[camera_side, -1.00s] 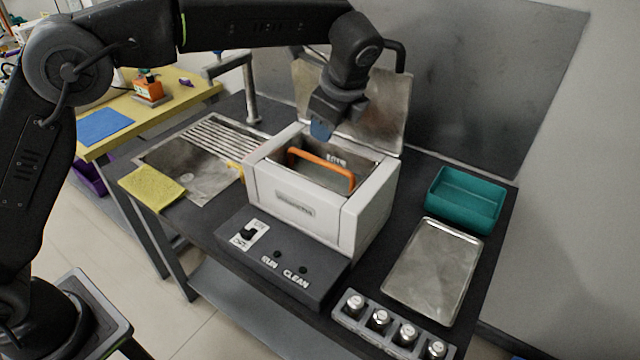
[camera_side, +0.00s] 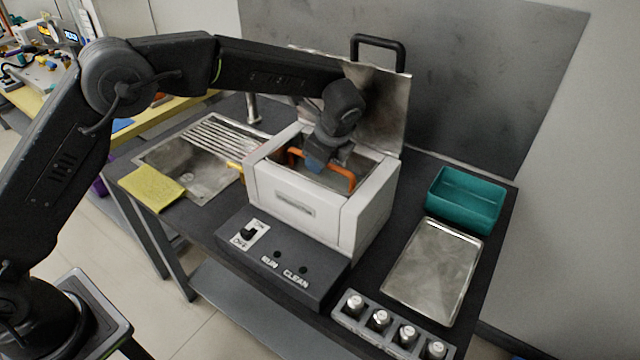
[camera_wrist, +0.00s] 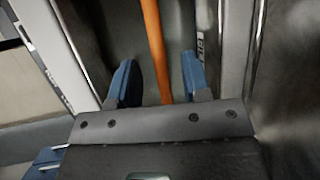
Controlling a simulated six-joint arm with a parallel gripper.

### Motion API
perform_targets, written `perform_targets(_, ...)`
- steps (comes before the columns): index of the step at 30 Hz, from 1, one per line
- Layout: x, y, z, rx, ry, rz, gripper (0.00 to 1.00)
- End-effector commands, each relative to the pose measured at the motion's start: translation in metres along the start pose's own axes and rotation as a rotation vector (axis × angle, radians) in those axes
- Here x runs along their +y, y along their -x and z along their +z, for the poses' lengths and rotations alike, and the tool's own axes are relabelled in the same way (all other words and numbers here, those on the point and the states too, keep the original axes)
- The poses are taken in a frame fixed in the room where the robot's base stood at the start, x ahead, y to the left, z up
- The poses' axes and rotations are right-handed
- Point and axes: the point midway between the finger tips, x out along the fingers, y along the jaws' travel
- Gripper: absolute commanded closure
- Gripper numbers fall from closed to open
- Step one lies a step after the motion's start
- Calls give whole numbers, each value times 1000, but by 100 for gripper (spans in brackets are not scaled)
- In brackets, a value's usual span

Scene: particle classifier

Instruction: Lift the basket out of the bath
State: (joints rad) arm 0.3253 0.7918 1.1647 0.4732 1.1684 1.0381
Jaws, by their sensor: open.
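The bath is a white box-shaped cleaner (camera_side: 290,203) with its metal lid (camera_side: 385,110) raised at the back. The basket's orange handle (camera_side: 341,178) spans the bath's opening; the rest of the basket is mostly hidden inside. My gripper (camera_side: 314,166) is low over the opening, at the handle. In the wrist view the orange handle (camera_wrist: 153,40) runs between the two blue fingertips of my open gripper (camera_wrist: 160,80), with a gap on each side. The handle lies nearer the right finger.
A teal bin (camera_side: 466,199) and a metal tray (camera_side: 433,270) lie right of the bath. Several capped vials stand in a grey rack (camera_side: 387,325) in front. A sink (camera_side: 188,172) and yellow sponge (camera_side: 152,187) are at left. A control panel (camera_side: 281,262) fronts the bath.

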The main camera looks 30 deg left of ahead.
Motion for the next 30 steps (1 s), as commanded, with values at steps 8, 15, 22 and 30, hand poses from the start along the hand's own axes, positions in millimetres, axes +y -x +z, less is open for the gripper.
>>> perform_targets(8,0,-25,0,0,0,0,56)
perform_targets(15,0,-24,0,1,-1,-1,56)
perform_targets(22,0,-26,0,1,-1,0,56)
perform_targets(30,1,-28,-2,1,-1,-1,56)
